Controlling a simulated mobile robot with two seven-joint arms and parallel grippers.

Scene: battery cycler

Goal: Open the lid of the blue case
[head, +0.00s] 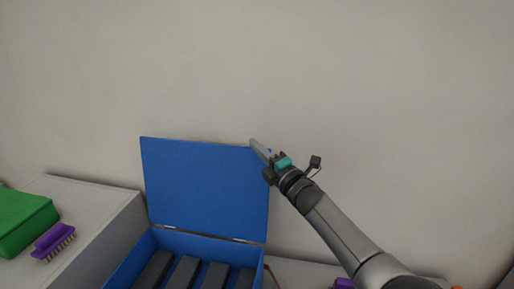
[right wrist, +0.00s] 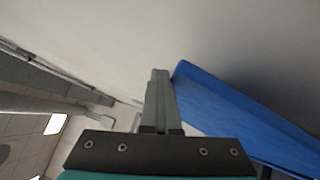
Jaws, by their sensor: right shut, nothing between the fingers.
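The blue case (head: 141,258) stands at the lower middle of the head view, with several dark blocks (head: 185,272) in it. Its lid (head: 205,190) stands upright on the hinge at the case's back edge, in front of the wall. My right gripper (head: 254,146) is shut and empty at the lid's top right corner. In the right wrist view the shut fingers (right wrist: 158,85) point up beside the lid's blue edge (right wrist: 230,110). I cannot tell whether they touch the lid. My left gripper is not in view.
A grey box-like surface (head: 95,205) is left of the case, with a green case (head: 25,220) and a purple brush (head: 54,240) on it. A plain wall (head: 330,80) is behind. Small purple and orange things show partly at the bottom right.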

